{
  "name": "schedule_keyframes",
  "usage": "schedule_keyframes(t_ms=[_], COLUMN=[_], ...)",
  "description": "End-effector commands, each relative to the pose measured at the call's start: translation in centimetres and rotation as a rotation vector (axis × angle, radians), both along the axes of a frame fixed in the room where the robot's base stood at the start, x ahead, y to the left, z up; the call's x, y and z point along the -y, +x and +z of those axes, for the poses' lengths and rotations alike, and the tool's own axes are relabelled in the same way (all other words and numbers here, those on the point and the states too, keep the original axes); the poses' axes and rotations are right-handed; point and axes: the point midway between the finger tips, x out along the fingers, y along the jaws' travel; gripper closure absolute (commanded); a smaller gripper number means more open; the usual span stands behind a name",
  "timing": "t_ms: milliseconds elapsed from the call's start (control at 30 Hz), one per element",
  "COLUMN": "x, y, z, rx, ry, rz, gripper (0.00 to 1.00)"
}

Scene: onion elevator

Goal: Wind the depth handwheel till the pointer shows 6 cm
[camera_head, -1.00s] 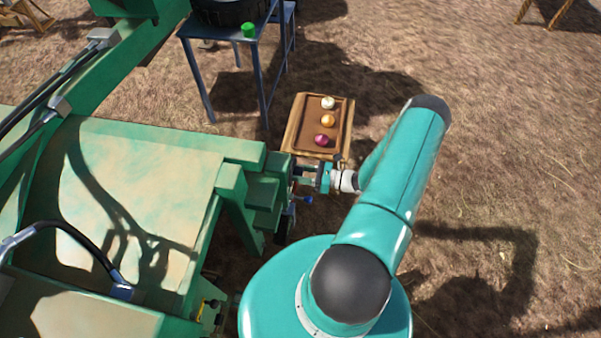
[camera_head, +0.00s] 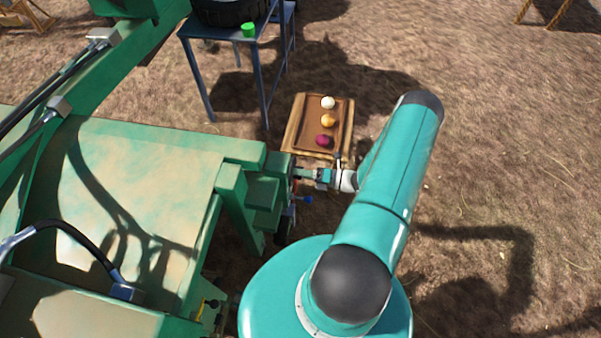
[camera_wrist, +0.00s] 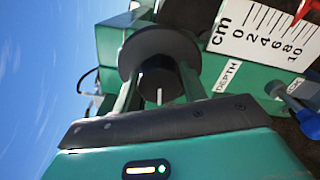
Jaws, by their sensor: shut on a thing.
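The depth handwheel (camera_wrist: 158,45) is a dark disc with a black hub carrying a white mark, seen at the upper middle of the wrist view. My gripper (camera_wrist: 160,85) is shut on its hub, with one finger on each side. In the head view my gripper (camera_head: 312,174) is at the side of the green machine, and the wheel is mostly hidden. The white cm scale (camera_wrist: 262,38), marked 0 to 10, is at the upper right of the wrist view.
A blue-handled lock lever (camera_wrist: 293,95) is right of the wheel. The green machine (camera_head: 130,190) fills the left. A wooden tray (camera_head: 291,134) with three onions lies beyond my gripper. A blue stand (camera_head: 258,80) is behind. Bare ground is free at right.

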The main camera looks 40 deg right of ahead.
Motion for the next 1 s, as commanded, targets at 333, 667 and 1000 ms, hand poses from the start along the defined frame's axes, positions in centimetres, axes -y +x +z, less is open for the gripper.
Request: schedule_keyframes(t_ms=[333,667,1000], x=[0.05,0.05,0.03], y=[-0.13,-0.15,-0.12], z=[-0.06,-0.06,-0.05], rx=[-0.095,-0.109,-0.108], ry=[0.102,0.118,0.118], rz=[0.0,0.0,0.0], gripper=[0.81,0.81,0.36])
